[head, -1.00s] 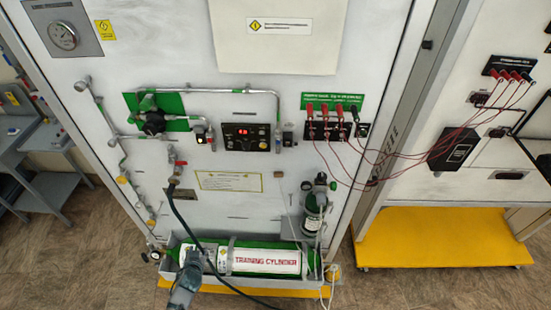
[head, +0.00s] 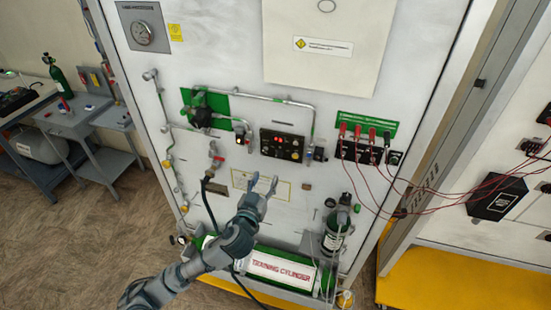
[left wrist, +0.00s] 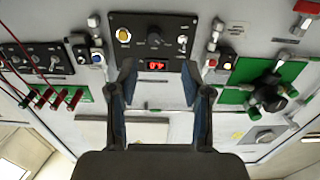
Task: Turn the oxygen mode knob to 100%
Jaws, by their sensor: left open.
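The black control panel (head: 283,145) is on the white board, above my left gripper (head: 263,184) in the head view. My left gripper (left wrist: 158,80) is open and empty. Its two fingers point at the panel, apart from the knob. My right gripper is not in view.
A black valve on a green plate (head: 218,104) and pipes are left of the panel. Red plugs with cables (head: 357,133) are to its right. The training cylinder (head: 285,268) lies below, with a small upright bottle (head: 336,228) beside it.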

